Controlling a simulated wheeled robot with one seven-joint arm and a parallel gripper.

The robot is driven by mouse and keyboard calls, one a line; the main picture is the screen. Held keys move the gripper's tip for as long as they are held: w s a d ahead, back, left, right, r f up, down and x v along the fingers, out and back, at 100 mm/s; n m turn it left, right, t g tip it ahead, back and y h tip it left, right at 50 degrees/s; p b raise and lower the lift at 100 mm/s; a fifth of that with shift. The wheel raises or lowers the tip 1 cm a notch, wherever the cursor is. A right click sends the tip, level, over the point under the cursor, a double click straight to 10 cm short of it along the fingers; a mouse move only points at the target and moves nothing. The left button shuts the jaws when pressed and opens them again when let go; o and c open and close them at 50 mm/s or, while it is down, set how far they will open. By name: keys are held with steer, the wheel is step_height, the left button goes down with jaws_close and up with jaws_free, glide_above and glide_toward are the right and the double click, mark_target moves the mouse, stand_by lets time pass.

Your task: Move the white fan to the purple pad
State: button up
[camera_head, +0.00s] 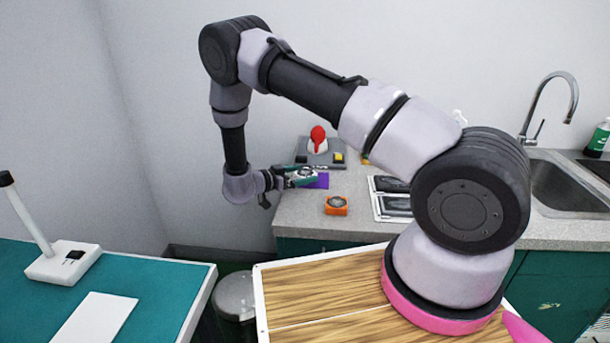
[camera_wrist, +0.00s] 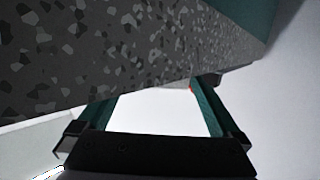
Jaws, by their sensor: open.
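My gripper (camera_head: 303,176), with teal fingers, is open over the back left of the counter in the head view. A small pale thing shows between the fingers there; it may be the white fan, but it is too small and covered to be sure. The purple pad (camera_head: 321,181) lies just beside and partly behind the fingers. In the wrist view my open gripper (camera_wrist: 160,105) shows both fingers, with a bright white area between them; I cannot tell whether that is the fan or the wall.
An orange fan (camera_head: 336,206) sits on the counter in front of the pad. A grey stand (camera_head: 312,158) with a red-topped white object (camera_head: 317,140) and a yellow block (camera_head: 338,158) is behind. Dark panels (camera_head: 393,207) lie to the right, before the sink (camera_head: 565,187).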

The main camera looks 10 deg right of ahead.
steer(key=v, duration=1)
steer(key=w+d+r+t+y, duration=0.1)
steer(key=w+r+y, duration=0.4)
steer(key=r, duration=0.4)
steer(key=w+r+t+y, duration=0.2)
steer(key=w+r+y, duration=0.1)
steer(key=w+r, duration=0.5)
steer(key=s+d+r+n+t+y, duration=0.1)
steer(key=s+r+y, duration=0.15)
steer(key=r, duration=0.65)
steer(key=s+d+r+n+y, duration=0.15)
steer(key=r+y, duration=0.25)
steer(key=r, duration=0.5)
steer(key=s+d+r+n+g+y, duration=0.1)
steer(key=s+d+r+n+y, duration=0.2)
steer(key=s, duration=0.5)
steer(key=s+d+r+n+y, duration=0.1)
steer(key=s+d+r, duration=0.1)
steer(key=s+r, duration=0.4)
steer(key=s+d+f+n+g+h, duration=0.1)
steer(key=s+d+f, duration=0.1)
steer(key=s, duration=0.8)
steer(key=s+d+f+n+g+h, duration=0.1)
steer(key=s+d, duration=0.4)
steer(key=s, duration=0.5)
steer(key=shift+d+f+g, duration=0.25)
steer(key=shift+f+g, duration=0.3)
steer(key=shift+g, duration=0.05)
